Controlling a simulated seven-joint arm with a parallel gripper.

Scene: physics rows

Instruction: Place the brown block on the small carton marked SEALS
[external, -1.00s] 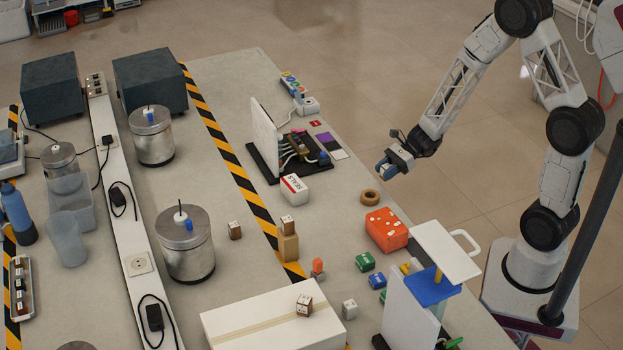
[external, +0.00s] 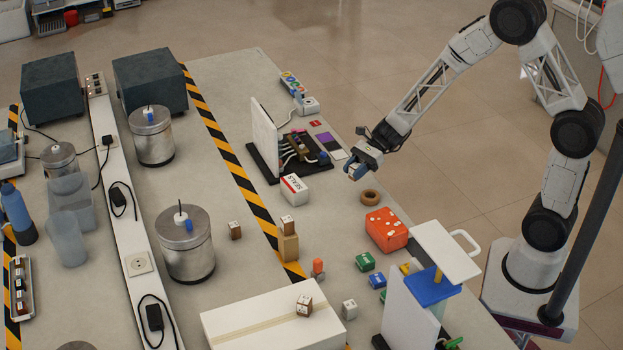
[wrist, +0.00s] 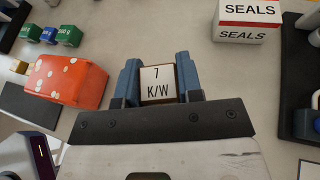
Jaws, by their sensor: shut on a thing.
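My gripper (external: 358,170) is shut on a small brown block, which shows in the wrist view (wrist: 158,85) between the blue fingers. The block's white face, marked "7 K/W", faces the wrist camera, with brown edges around it. In the external view my gripper is above the table's right side, to the right of and above the small carton marked SEALS in the picture. The carton (external: 294,190) is white with a red stripe, and nothing lies on its top. In the wrist view the carton (wrist: 248,20) is at the upper right, apart from the block.
Green and blue blocks (external: 366,262) sit in front.

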